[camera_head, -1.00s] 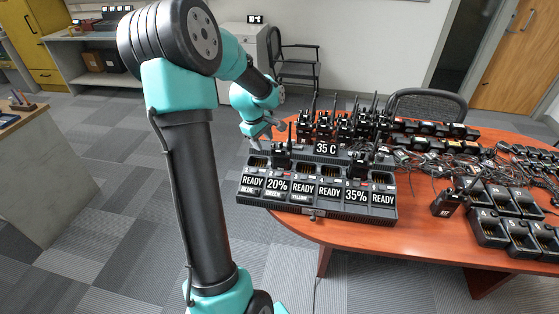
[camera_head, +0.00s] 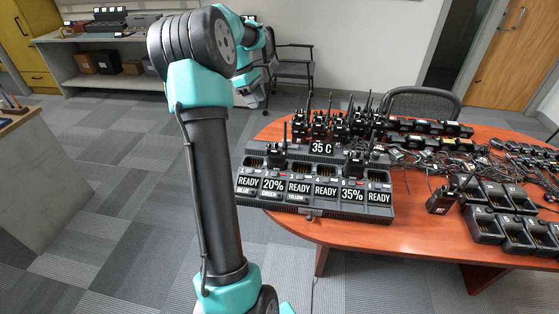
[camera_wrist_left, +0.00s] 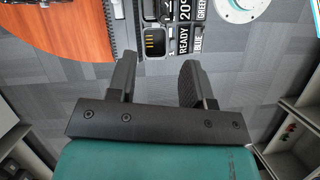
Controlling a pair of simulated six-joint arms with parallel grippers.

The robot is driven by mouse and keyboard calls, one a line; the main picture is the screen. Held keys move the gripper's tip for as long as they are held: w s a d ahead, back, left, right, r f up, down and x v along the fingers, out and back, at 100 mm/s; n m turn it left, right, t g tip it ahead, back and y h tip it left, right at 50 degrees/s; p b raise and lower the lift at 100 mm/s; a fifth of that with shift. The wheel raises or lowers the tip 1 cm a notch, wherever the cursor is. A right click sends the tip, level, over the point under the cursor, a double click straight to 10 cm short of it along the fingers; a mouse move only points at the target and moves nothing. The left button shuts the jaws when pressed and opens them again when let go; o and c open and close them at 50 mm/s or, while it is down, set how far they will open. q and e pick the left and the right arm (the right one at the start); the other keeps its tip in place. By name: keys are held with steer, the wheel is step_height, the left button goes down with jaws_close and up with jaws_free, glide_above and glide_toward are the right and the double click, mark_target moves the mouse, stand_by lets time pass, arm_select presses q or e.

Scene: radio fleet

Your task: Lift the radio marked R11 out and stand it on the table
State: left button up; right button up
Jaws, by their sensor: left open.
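A dark multi-bay charger (camera_head: 318,207) sits on the left end of the table, with labels reading READY, 20% and 35%. One black radio (camera_head: 277,157) stands in the 20% bay and another (camera_head: 354,163) in the 35% bay. I cannot read R11 on either. My left gripper (camera_head: 254,97) is open and empty, raised behind and left of the charger. In the left wrist view its fingers (camera_wrist_left: 156,80) are spread, with the charger's empty blue READY bay (camera_wrist_left: 154,42) beyond them. My right gripper is not in view.
Several radios (camera_head: 330,124) stand behind the charger on the wooden table (camera_head: 400,240). A single radio (camera_head: 438,202) stands right of it, beside empty chargers (camera_head: 485,226). Tangled cables (camera_head: 415,162) lie behind. Bare table lies in front and to the charger's right.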

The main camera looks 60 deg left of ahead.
arm_select(q)
glide_toward(276, 143)
steer(key=x, duration=0.3)
steer(key=a+x, duration=0.1)
steer(key=shift+w+d+f, duration=0.15)
steer(key=shift+w+f, duration=0.2)
steer(key=shift+s+d+x, duration=0.15)
steer(key=shift+x, duration=1.15)
steer(key=shift+s+d+x, duration=0.1)
steer(key=shift+d+x, duration=0.05)
steer(key=shift+x, duration=1.15)
steer(key=shift+r, duration=0.1)
jaws_close()
